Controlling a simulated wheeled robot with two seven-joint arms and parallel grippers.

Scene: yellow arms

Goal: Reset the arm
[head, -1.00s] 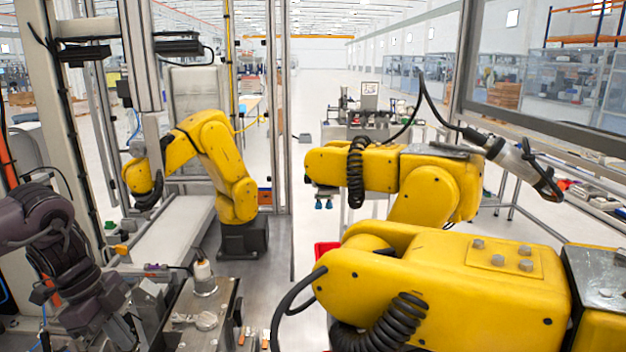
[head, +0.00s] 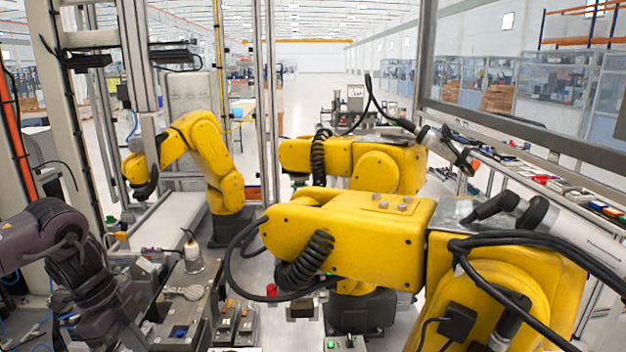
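My dark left arm comes in from the left, and its gripper (head: 115,325) is low at the lower left, beside the metal fixture bench (head: 182,328). Its fingertips blend into the bench parts, so I cannot tell whether it is open or shut. My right gripper is not in view. A large yellow arm (head: 350,235) with black coiled cables fills the right foreground, its upper link roughly level. A second yellow arm (head: 375,165) stands behind it. A third yellow arm (head: 205,155) stands bent at the left, beyond my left arm.
A white flask-like part (head: 193,258) stands on the bench. Small control boxes (head: 235,325) with coloured buttons sit at bottom centre. Posts and a glass panel (head: 520,90) frame the cell. A side table (head: 560,185) with parts runs along the right. The aisle floor (head: 316,95) is clear far back.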

